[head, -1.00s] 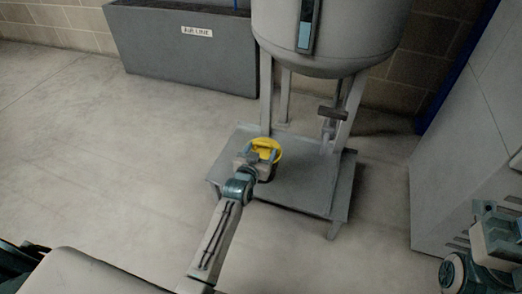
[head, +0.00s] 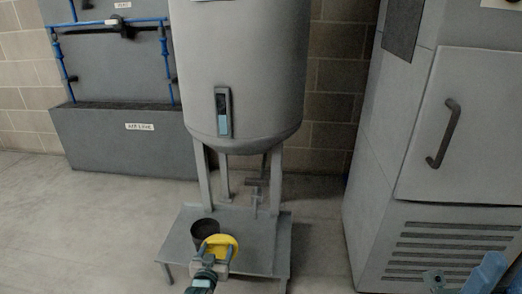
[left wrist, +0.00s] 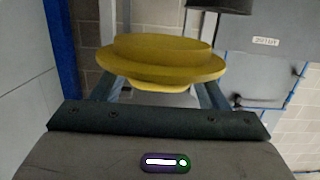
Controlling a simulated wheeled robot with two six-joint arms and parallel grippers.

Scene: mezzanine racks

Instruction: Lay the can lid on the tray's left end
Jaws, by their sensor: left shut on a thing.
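A round yellow can lid (head: 223,240) is in the fingers of my left gripper (head: 215,252). It also shows in the left wrist view (left wrist: 160,62), a stepped disc between the two fingers. My left gripper is shut on it. In the head view the lid stands in front of a dark open can (head: 204,226), covering part of its front. The can stands on the left part of the grey tray (head: 258,258) under the tank. I cannot tell the lid's height above the tray. A pale blue part of my right gripper (head: 487,272) shows at the lower right; its jaws are unclear.
The grey tank (head: 245,80) stands on legs over the tray. A grey cabinet with a dark handle (head: 443,135) stands at the right. A dark grey bin (head: 120,145) with blue pipes above is behind at the left. The tray's right part looks bare.

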